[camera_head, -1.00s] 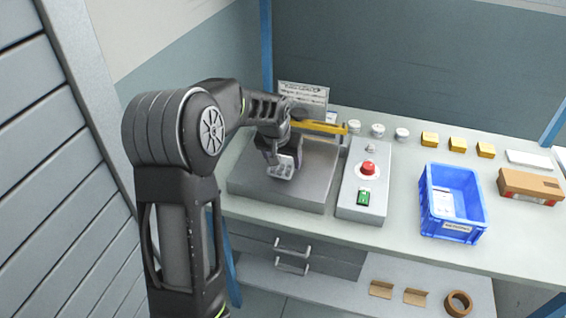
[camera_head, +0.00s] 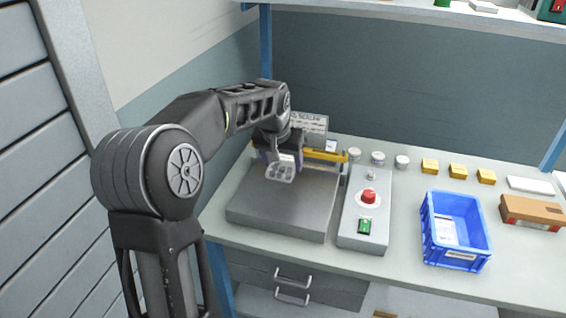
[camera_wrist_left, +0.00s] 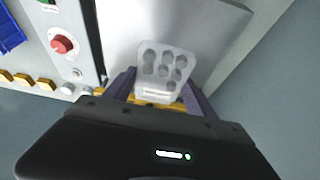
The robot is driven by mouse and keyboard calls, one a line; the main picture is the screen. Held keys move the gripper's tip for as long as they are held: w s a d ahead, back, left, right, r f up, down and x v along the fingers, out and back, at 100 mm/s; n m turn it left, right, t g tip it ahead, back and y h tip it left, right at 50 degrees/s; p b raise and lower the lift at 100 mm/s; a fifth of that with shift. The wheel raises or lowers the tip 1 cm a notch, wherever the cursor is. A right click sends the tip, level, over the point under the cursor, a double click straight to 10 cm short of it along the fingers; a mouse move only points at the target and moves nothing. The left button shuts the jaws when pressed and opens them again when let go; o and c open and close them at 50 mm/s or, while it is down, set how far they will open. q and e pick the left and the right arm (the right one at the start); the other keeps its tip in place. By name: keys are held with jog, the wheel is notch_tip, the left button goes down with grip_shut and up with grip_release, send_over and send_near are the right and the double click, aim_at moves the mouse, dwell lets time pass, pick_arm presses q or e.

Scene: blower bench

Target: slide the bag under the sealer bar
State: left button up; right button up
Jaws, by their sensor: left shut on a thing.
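My left gripper (camera_head: 282,157) is shut on a clear bag (camera_head: 281,173) with several round grey items in it. The bag also shows in the left wrist view (camera_wrist_left: 164,72), between the two purple-grey fingers (camera_wrist_left: 160,88). It is over the far part of the grey sealer plate (camera_head: 282,205); I cannot tell whether it touches the plate. The yellow sealer bar (camera_head: 326,155) runs along the back of the plate, partly hidden behind the gripper. I cannot tell whether any of the bag is under the bar. My right gripper is not in view.
A control box (camera_head: 365,232) with a red button (camera_head: 369,196) and green switch stands right of the plate. Farther right are a blue crate (camera_head: 455,255), white jars, yellow blocks (camera_head: 458,171) and a cardboard box (camera_head: 533,212).

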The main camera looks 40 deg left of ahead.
pick_arm(q)
jog(key=shift+a, duration=0.1)
jog(key=shift+s+a+f, duration=0.15)
jog(key=shift+s+a, duration=0.05)
jog(key=shift+a, duration=0.1)
jog(key=shift+n, duration=0.4)
jog(key=f+p, duration=0.1)
jog(key=s+a+f, duration=0.1)
jog(key=f, duration=0.1)
jog(key=a+f+p, duration=0.1)
jog(key=shift+s+a+f+p, duration=0.2)
jog(key=shift+s+a+p, duration=0.05)
jog(key=shift+s+p, duration=0.1)
jog(key=shift+p+x, duration=0.35)
jog(key=shift+x, duration=0.55)
jog(key=shift+w+d+f+m, duration=0.2)
jog(key=shift+w+d+f, duration=0.1)
jog(key=shift+w, duration=0.25)
jog(key=shift+w+d+f+m, duration=0.2)
jog(key=shift+w+d+f, duration=0.1)
jog(key=shift+w, duration=0.25)
jog(key=shift+r, duration=0.15)
jog(key=shift+b, duration=0.3)
